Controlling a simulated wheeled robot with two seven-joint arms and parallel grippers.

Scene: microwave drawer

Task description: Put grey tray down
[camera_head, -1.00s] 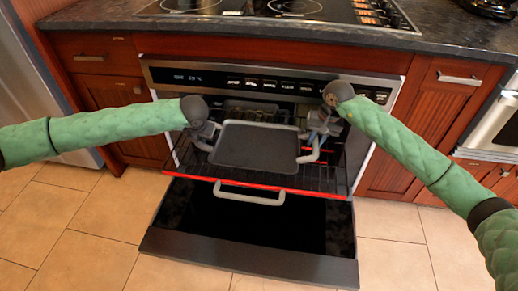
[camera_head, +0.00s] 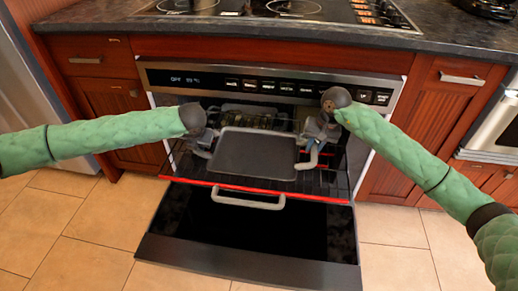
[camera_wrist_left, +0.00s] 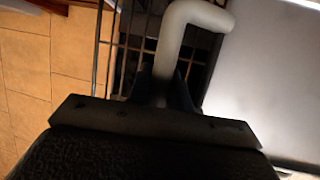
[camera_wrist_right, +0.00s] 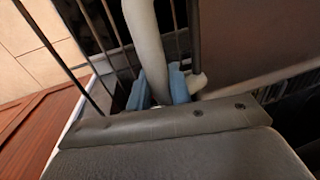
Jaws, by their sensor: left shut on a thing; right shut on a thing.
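The grey tray (camera_head: 255,155) is a flat rectangle with a handle on each side. It is level, at the wire rack in the open oven; I cannot tell whether it touches the rack. My left gripper (camera_head: 208,148) is shut on the tray's left handle, which shows as a pale bent bar (camera_wrist_left: 180,40) in the left wrist view. My right gripper (camera_head: 318,140) is shut on the right handle. In the right wrist view, blue fingers (camera_wrist_right: 163,88) lie on either side of the pale handle bar (camera_wrist_right: 146,45).
The wire rack (camera_head: 190,170) has a red front edge (camera_head: 240,189). The oven door (camera_head: 250,245) is lowered in front, with a pale handle (camera_head: 248,200). The control panel (camera_head: 270,82) and dark counter (camera_head: 100,18) are above. Tiled floor (camera_head: 60,220) is clear on both sides.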

